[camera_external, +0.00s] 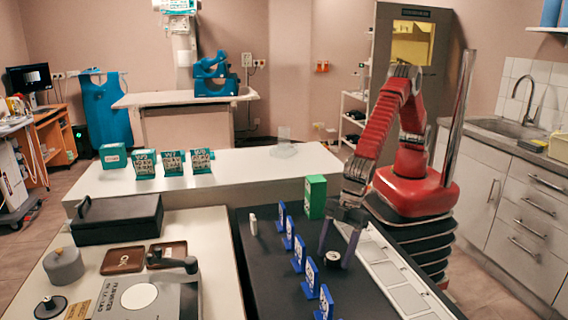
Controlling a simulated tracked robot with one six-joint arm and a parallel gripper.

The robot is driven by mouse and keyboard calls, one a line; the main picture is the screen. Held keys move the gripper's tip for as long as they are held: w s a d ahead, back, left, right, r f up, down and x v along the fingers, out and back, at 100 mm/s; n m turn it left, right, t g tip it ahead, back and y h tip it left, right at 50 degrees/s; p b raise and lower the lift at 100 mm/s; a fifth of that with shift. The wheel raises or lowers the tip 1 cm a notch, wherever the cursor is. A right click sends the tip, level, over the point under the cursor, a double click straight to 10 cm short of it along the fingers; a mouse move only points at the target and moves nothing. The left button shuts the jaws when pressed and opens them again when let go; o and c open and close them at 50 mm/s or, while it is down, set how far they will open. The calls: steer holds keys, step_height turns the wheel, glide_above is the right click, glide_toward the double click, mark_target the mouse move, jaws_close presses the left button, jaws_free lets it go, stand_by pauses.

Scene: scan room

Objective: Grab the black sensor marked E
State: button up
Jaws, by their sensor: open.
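A small round black thing with a pale top (333,258) lies on the black table top (262,262). I cannot read a letter E on it, so I cannot tell whether it is the sensor marked E. My gripper (334,252) points down over it, its two fingers apart. In this view the round thing shows between the fingertips; I cannot tell whether they touch it.
Several blue upright holders (299,254) stand in a row left of my gripper. A pale panelled strip (392,275) runs along the right.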

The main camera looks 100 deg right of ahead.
mark_target(335, 254)
steer(key=shift+c, duration=0.4)
steer(key=c, duration=1.1)
steer(key=shift+r, duration=0.15)
step_height(335, 254, up, 10)
stand_by(0.6)
